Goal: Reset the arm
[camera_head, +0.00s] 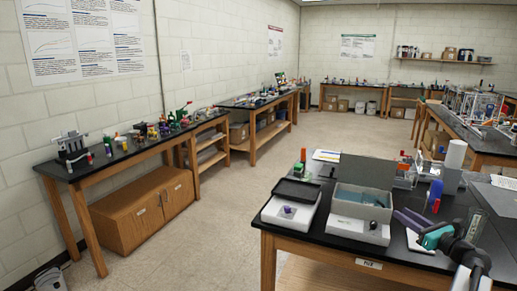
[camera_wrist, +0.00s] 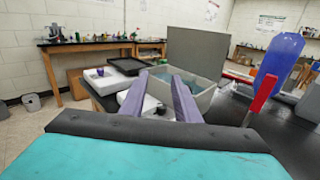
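My gripper (camera_head: 404,215) is at the right of the head view, over the black-topped bench, with a teal body and two purple fingers. The fingers also show in the wrist view (camera_wrist: 158,84), spread apart with nothing held between them. They point toward an open grey box (camera_head: 361,208), which also shows in the wrist view (camera_wrist: 208,92). My arm comes in from the lower right corner, and most of it is out of view.
Left of the box is a white device (camera_head: 303,212) with a small purple piece (camera_head: 289,210) on it and a black tray (camera_head: 297,191) behind. A blue object (camera_wrist: 276,64) and a red one (camera_wrist: 262,90) stand close right of my fingers.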

